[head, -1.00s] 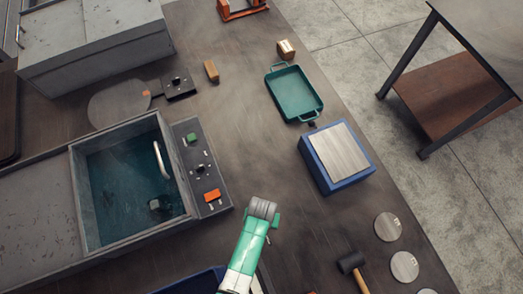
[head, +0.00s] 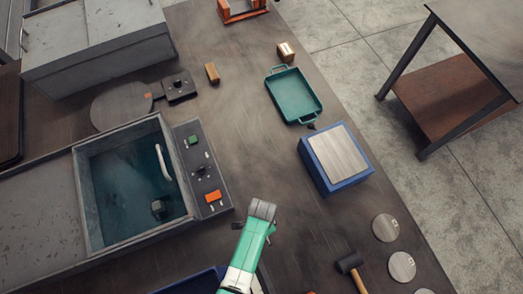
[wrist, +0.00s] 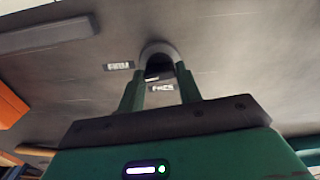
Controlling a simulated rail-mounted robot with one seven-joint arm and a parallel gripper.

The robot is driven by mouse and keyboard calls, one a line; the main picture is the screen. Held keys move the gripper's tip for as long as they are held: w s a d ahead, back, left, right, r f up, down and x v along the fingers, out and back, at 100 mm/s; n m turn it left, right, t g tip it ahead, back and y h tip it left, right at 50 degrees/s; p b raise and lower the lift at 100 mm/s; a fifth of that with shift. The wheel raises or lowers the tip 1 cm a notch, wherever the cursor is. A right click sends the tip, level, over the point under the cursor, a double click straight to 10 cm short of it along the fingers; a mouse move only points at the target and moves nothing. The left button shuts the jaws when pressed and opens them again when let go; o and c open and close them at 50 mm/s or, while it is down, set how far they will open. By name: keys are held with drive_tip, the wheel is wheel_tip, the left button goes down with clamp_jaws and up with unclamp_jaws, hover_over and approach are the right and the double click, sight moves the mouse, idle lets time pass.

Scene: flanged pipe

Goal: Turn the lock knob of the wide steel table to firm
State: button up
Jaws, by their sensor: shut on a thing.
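In the wrist view, the lock knob (wrist: 158,52) is a rounded grey piece standing at a dull grey steel surface (wrist: 220,50). A FIRM label (wrist: 118,66) lies to its left, and a FREE label (wrist: 162,87) lies just below it, between the fingers. My gripper (wrist: 156,75) has its two green fingers on either side of the knob, shut on it. The fingers hide part of the knob, so its exact pointing direction is unclear. In the head view only my green and white arm shows; the fingers and the knob are hidden.
In the wrist view, a dark grey bar (wrist: 45,36) and an orange block (wrist: 12,105) lie at the left. In the head view, a water basin (head: 82,195), a green tray (head: 295,93), a blue block with a steel top (head: 340,155) and a hammer (head: 350,264) lie around.

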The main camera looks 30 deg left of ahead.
drive_tip(key=shift+m, duration=0.6)
drive_tip(key=o, duration=1)
drive_tip(key=shift+r, duration=0.1)
wheel_tip(320, 180, up, 8)
drive_tip(key=shift+f+p, duration=0.15)
drive_tip(key=shift+p, duration=0.9)
drive_tip(key=shift+w, duration=0.1)
